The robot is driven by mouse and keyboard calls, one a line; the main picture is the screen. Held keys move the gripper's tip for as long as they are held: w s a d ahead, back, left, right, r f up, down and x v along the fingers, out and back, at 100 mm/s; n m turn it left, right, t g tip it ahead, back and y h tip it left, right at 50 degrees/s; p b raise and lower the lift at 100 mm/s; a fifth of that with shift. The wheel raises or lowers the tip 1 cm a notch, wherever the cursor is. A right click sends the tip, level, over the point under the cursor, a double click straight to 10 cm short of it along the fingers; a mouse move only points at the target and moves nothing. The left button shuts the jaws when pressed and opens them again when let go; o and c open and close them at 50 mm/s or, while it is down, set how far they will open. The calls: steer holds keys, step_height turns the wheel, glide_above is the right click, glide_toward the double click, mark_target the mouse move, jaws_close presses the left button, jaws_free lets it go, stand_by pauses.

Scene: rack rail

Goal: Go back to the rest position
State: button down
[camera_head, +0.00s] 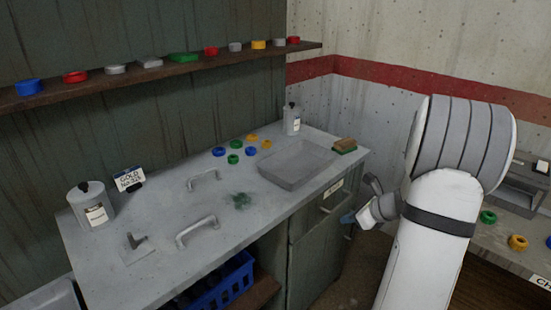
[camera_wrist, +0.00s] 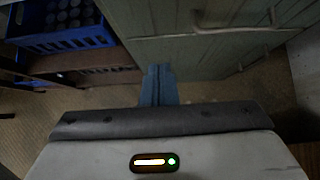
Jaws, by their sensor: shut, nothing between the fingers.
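My gripper (camera_head: 348,218) is in front of the cabinet, right of the counter's front edge and below its top. In the wrist view its blue fingers (camera_wrist: 158,86) are together, with nothing between them. They point toward the floor and the green cabinet front (camera_wrist: 200,50), and look apart from it. My white and grey arm fills the right of the head view and hides part of the wall and floor.
The grey counter (camera_head: 150,220) holds a grey tray (camera_head: 290,178), two handles, bottles, a sponge (camera_head: 345,146) and several coloured rings. A blue crate (camera_head: 228,284) sits on a shelf below. A second bench (camera_head: 500,243) with rings stands at right. A wall shelf (camera_head: 130,80) runs above.

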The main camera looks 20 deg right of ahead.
steer(key=s+a+r+n+g+p, duration=0.2)
steer(key=s+a+r+n, duration=0.2)
steer(key=a+r+n, duration=0.4)
steer(key=s+a+r+n+g+p, duration=0.25)
steer(key=a+n, duration=0.35)
steer(key=a, duration=0.3)
steer(key=s+a+r+n+h+p, duration=0.1)
steer(key=s+a+r+n+h, duration=0.1)
steer(key=s+n, duration=0.5)
steer(key=s+a+r+n+h+p, duration=0.2)
steer(key=s+a+r+n, duration=0.2)
steer(key=n, duration=0.5)
steer(key=s+r, duration=0.2)
steer(key=s, duration=0.1)
steer(key=shift+a+g, duration=0.2)
steer(key=shift+g, duration=0.15)
